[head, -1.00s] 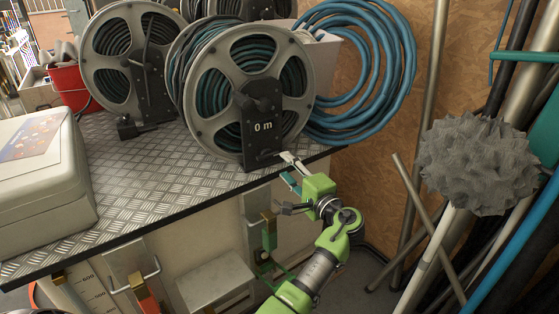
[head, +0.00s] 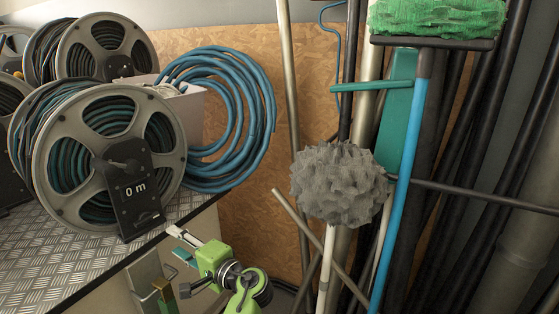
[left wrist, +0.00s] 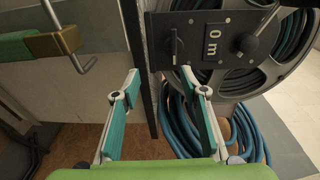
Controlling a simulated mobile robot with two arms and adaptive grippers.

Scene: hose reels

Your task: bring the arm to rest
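My left gripper (head: 181,262) is green with teal finger pads. It is just off the edge of the metal-topped bench (head: 95,258), in front of and right of the nearest hose reel (head: 98,150). In the left wrist view the two fingers (left wrist: 160,88) stand apart with nothing between them, so it is open and empty. Touching between fingers and bench or reel cannot be made out. My right gripper is in neither view.
A coiled blue hose (head: 255,125) hangs at the bench's right end. A grey mop head (head: 340,183), a green broom (head: 437,18) and several poles stand on the right. Some floor shows below the gripper.

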